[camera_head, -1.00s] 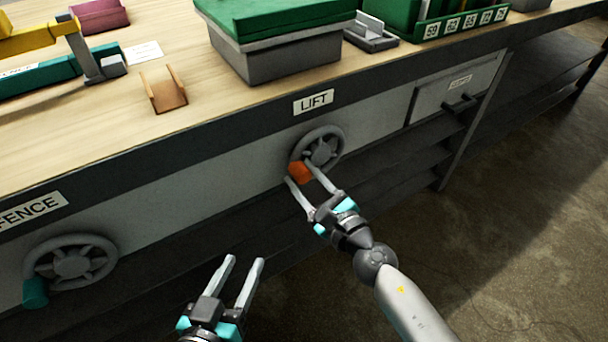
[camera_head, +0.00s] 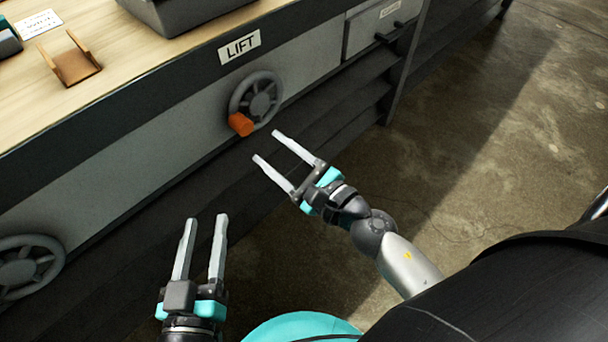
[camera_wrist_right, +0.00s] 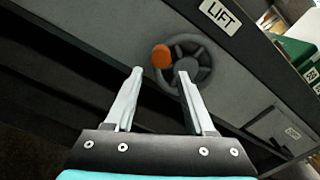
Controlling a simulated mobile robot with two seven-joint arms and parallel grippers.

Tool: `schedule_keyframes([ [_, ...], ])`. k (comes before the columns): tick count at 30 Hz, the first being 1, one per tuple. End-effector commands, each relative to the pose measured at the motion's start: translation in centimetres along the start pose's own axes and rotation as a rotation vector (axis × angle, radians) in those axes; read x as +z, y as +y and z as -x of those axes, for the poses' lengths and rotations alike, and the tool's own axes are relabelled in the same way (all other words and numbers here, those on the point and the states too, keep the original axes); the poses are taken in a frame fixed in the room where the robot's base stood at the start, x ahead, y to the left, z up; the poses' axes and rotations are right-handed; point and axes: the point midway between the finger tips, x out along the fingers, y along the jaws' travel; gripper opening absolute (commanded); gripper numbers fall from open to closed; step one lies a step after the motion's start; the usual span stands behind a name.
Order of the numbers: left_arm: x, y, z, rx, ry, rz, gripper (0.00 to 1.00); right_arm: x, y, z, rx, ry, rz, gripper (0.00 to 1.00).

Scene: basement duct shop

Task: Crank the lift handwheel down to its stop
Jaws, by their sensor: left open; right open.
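The grey lift handwheel (camera_head: 262,92) is on the bench front below the LIFT label (camera_head: 239,46). Its orange knob (camera_head: 241,124) is at the wheel's lower left in the head view. My right gripper (camera_head: 266,146) is open and empty, apart from the knob, below and to the right of it. In the right wrist view the wheel (camera_wrist_right: 198,62) and knob (camera_wrist_right: 161,56) show beyond the open fingers (camera_wrist_right: 159,74). My left gripper (camera_head: 206,218) is open and empty, low in the head view, away from the bench front.
A second grey handwheel (camera_head: 27,265) is on the bench front at the lower left, cut by the picture edge. A drawer (camera_head: 376,22) with a dark handle is right of the lift wheel. Dark shelves (camera_head: 330,112) lie below. The concrete floor (camera_head: 500,150) at right is clear.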

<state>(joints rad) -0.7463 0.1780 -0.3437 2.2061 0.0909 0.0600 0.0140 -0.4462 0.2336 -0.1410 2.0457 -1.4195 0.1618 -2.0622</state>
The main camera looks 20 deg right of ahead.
Motion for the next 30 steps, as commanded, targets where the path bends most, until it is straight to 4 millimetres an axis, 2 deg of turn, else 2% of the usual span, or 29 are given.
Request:
schedule_keyframes([
  [9, 0.0, -0.1, -0.1, -0.003, -0.015, -0.005, 0.50, -0.1, 0.1, 4.8, -0.001, 0.004, -0.002, 0.54],
  [15, 0.0, -0.2, -0.2, -0.004, -0.025, -0.007, 0.50, -0.1, 0.1, 6.6, 0.000, 0.003, -0.002, 0.54],
  [30, 0.0, -0.2, -0.2, -0.005, -0.027, -0.007, 0.50, 0.0, 0.1, 7.0, 0.000, 0.001, 0.000, 0.54],
])
